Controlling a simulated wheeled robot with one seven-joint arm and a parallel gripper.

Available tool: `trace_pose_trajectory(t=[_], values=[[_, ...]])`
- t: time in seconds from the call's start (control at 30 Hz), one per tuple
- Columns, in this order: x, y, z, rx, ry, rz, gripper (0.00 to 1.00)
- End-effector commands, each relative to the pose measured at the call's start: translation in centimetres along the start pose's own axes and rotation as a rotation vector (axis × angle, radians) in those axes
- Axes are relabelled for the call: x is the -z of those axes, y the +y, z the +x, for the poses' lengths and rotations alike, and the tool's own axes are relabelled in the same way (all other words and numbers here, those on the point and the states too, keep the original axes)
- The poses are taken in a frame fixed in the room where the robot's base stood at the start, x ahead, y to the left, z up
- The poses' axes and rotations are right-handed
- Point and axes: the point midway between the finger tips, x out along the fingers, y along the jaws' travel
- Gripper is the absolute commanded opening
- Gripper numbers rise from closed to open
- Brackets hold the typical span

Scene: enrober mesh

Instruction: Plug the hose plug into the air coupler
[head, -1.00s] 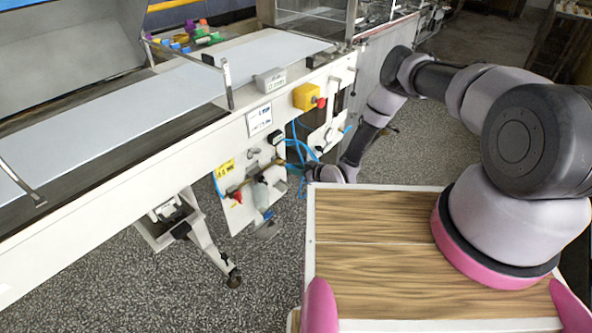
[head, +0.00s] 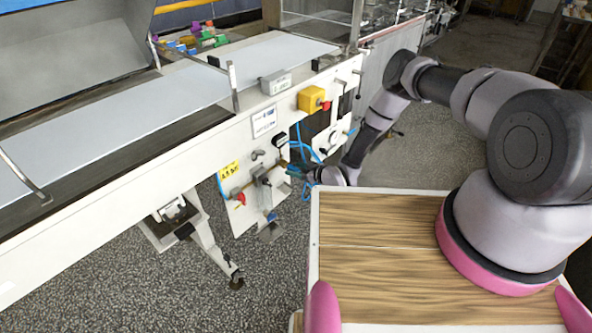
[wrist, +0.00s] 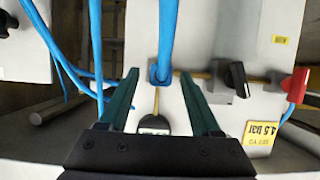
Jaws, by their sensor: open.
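In the wrist view, my gripper (wrist: 160,76) is open, with its two green fingers on either side of a blue hose (wrist: 166,35). The hose ends in a blue collar (wrist: 159,75) between the fingertips, with a gap to each finger. I cannot tell whether this end is the hose plug or whether it is seated in the air coupler. A thin brass-coloured piece runs from the collar toward a dark fitting with a pale face (wrist: 154,123). In the head view, my gripper (head: 298,172) is small, at the white machine's lower panel (head: 240,215).
The panel carries a red-handled valve (wrist: 294,84), a black knob (wrist: 237,78) and a yellow 4.5 bar label (wrist: 261,133). Other blue hoses (wrist: 98,45) hang beside my left finger. A yellow box with a red button (head: 312,99) sits above. Open floor (head: 160,285) lies in front.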

Motion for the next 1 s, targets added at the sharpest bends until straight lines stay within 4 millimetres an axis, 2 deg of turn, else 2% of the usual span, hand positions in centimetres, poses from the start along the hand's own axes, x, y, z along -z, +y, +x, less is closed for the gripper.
trace_pose_trajectory(t=[0.17, 0.4, 0.6, 0.73, 1.0], values=[[0.0, 0.2, -2.2, -0.002, -0.001, 0.002, 0.65], [0.0, 0.2, -7.2, -0.003, -0.001, 0.003, 0.65], [0.0, 0.1, -9.9, -0.001, 0.0, 0.001, 0.65], [0.1, 0.1, -10.6, -0.001, 0.001, -0.001, 0.65], [0.1, 0.0, -10.6, 0.0, 0.001, -0.001, 0.65]])
